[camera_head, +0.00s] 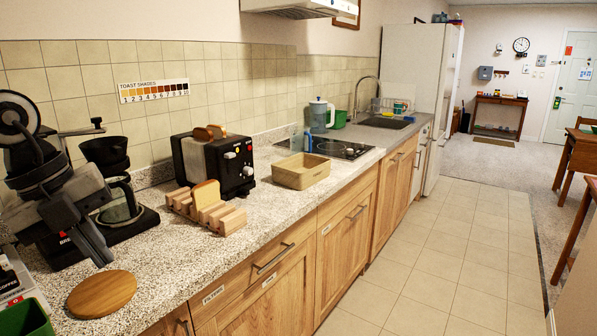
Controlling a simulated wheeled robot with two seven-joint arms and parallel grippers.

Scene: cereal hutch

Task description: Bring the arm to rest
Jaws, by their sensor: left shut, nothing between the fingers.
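My left arm comes in at the left edge, dark grey and black. My left gripper (98,252) points down and is shut and empty above the left end of the speckled counter (180,262). It is in front of the black coffee maker (130,220) and hides part of it. A round wooden board (102,293) lies on the counter just below and in front of the fingers, apart from them. My right gripper is out of view.
A black toaster (225,168) with browned toast on top stands mid-counter. A wooden rack (228,220) holding a bread slice (206,194) is before it. A wooden box (300,172) sits right of them. A green container (25,320) is at the bottom left. The floor is clear.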

